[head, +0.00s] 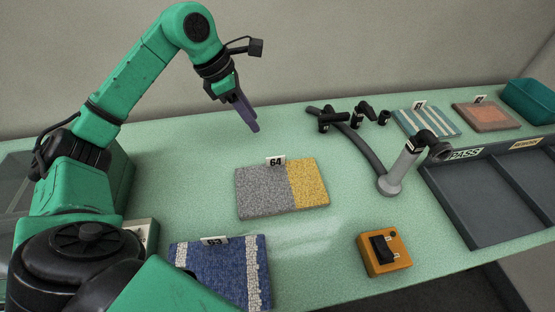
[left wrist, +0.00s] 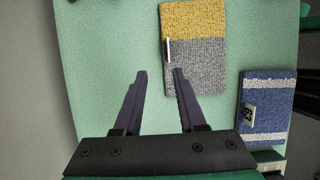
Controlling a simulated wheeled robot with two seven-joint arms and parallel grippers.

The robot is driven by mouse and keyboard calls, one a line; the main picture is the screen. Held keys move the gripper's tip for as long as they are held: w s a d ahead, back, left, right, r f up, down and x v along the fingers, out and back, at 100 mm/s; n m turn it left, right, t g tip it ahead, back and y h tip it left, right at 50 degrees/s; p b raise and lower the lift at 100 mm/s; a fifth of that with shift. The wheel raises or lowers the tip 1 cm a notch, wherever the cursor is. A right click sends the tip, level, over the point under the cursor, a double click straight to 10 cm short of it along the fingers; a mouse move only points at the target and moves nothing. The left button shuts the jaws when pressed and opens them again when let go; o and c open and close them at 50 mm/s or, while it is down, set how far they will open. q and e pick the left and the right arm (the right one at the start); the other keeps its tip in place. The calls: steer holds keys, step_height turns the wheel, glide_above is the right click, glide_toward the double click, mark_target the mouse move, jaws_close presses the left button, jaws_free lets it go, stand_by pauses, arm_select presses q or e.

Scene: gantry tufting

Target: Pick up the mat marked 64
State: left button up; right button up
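The mat marked 64 (head: 262,192) lies flat on the green table, grey on its left and yellow on its right, with a white "64" tag (head: 275,161) standing at its far edge. In the left wrist view the mat (left wrist: 205,65) lies beyond and right of the fingertips, its tag edge-on at its left side. My left gripper (head: 252,128) is above the table, behind and left of the mat, apart from it. In the left wrist view the left gripper (left wrist: 160,75) has its fingers spread with nothing between them. My right gripper is not in view.
An orange box with a black switch (head: 384,250) is at the front. A grey jointed stand (head: 400,170), striped mat (head: 425,121), orange mat (head: 487,116), teal bin (head: 530,100) and dark PASS tray (head: 450,205) are right.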

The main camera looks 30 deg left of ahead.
mark_target(280, 182)
arm_select(q)
steer(key=d+f, duration=0.1)
steer(key=f, duration=0.1)
steer(key=d+f+p, duration=0.1)
steer(key=f, duration=0.1)
steer(key=d+f+p, duration=0.1)
steer(key=f, duration=0.1)
steer(key=shift+d, duration=0.25)
steer(key=p+x, duration=0.1)
steer(key=x, duration=0.1)
steer(key=p+x, duration=0.1)
steer(key=x, duration=0.1)
steer(key=p+x, duration=0.1)
steer(key=x, duration=0.1)
steer(key=shift+a+f, duration=0.2)
steer(key=shift+f, duration=0.5)
steer(key=shift+c, duration=0.9)
jaws_close()
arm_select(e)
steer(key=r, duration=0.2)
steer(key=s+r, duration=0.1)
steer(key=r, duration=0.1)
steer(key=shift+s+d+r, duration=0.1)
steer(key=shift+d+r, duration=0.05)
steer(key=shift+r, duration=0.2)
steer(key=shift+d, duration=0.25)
